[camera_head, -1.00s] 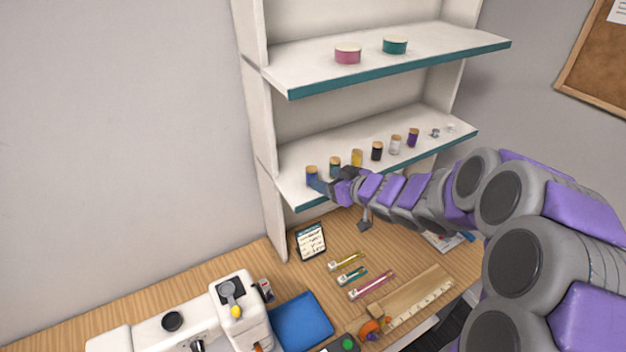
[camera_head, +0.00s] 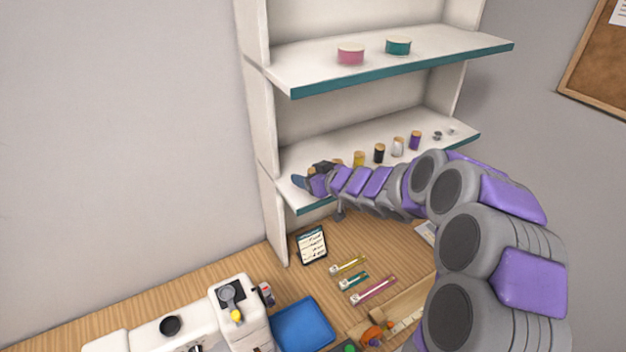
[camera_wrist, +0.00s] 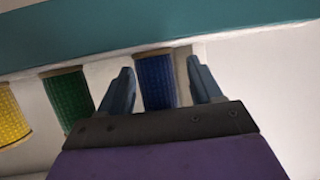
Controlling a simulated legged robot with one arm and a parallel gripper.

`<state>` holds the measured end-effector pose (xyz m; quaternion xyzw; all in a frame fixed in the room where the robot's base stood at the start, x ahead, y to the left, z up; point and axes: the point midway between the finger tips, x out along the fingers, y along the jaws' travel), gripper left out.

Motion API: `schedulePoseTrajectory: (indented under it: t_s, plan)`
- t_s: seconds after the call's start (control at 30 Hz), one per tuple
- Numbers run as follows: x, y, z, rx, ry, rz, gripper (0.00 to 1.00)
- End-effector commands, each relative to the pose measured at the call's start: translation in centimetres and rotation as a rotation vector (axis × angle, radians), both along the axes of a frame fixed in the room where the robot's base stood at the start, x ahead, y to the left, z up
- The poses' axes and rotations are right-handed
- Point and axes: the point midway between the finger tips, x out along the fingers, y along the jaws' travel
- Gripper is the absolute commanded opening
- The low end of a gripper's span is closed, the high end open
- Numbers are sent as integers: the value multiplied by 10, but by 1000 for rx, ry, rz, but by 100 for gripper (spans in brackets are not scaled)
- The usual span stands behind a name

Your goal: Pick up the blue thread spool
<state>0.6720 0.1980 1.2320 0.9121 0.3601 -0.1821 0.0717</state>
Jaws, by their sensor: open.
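The blue thread spool (camera_wrist: 156,82) shows in the wrist view, between the two fingers of my gripper (camera_wrist: 160,85). The fingers are apart, one on each side of the spool, and its near part is hidden behind the gripper body. I cannot tell whether a finger touches it. In the head view my gripper (camera_head: 300,182) is at the left end of the lower shelf (camera_head: 288,196). There, my gripper and arm hide the blue spool.
In the wrist view a green spool (camera_wrist: 68,98) stands close to the left finger, with a yellow spool (camera_wrist: 12,115) farther left. The teal shelf edge (camera_wrist: 160,30) crosses the top. In the head view, black (camera_head: 379,153), white (camera_head: 398,147) and purple (camera_head: 415,140) spools stand farther right.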

Motion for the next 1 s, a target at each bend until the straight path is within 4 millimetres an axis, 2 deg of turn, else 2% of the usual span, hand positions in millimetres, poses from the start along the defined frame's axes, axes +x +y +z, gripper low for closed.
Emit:
schedulePoseTrajectory:
  t_s: [0.07, 0.63, 1.0]
  plan:
    - [0, 0, 0, 0, 0, 0, 64]
    - [0, -1, 0, 0, 0, 0, 10]
    - [0, -1, 6, -1, -1, -1, 10]
